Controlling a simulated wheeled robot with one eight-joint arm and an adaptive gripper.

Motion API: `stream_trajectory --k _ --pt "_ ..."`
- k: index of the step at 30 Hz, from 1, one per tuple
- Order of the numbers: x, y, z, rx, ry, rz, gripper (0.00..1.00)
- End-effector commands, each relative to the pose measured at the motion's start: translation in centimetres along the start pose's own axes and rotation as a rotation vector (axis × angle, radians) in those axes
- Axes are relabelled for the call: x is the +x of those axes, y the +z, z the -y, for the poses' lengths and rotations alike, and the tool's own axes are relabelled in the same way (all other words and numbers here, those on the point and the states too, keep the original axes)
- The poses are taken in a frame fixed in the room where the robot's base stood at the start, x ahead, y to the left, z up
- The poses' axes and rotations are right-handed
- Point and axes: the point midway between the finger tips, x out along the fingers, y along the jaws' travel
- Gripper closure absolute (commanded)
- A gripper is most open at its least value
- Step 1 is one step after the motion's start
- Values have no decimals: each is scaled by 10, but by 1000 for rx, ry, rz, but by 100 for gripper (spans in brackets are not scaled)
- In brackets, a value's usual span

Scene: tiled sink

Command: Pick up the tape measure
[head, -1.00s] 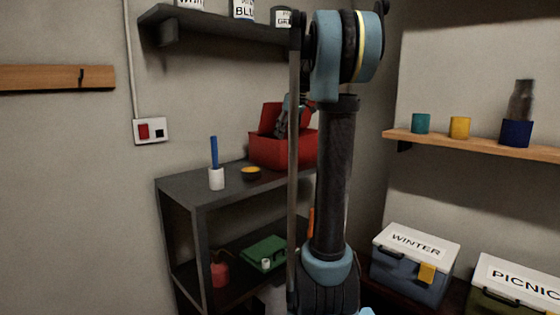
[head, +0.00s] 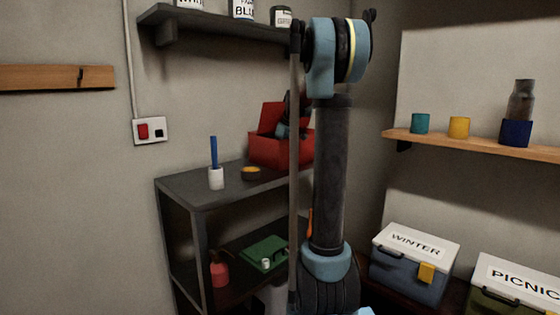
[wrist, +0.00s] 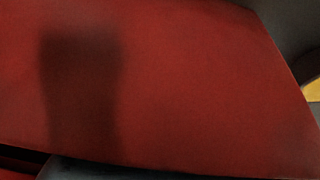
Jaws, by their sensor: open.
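A small round yellow-and-black item (head: 250,173), which looks like the tape measure, lies on the dark shelf unit's top, left of the red toolbox (head: 280,150). My gripper (head: 284,131) is at the open red toolbox, right of and above that item. It is partly hidden behind my own arm and a dark pole. It is open, and I see nothing held in it. In the wrist view a red surface (wrist: 190,80) with a dark shadow on it fills most of the picture. A yellow patch (wrist: 313,91) shows at the right edge; I cannot tell what it is.
A white cup (head: 216,179) with a blue stick stands left on the shelf unit's top (head: 195,187). A green case (head: 264,252) and a red can (head: 220,274) are on the lower shelf. A wall shelf with cans (head: 215,24) hangs above. Lidded boxes (head: 410,266) stand at right.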

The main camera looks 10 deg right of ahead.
Motion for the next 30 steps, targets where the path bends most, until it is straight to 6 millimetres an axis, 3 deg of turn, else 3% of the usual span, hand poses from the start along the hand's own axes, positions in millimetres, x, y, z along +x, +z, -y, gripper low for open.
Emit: stream_trajectory --k 9,15,17,30 --pt "5 0 0 1 0 0 44" --pt "5 0 0 1 1 0 89" --pt "5 0 -1 1 1 0 100" --pt "-4 -2 -6 4 2 0 100"
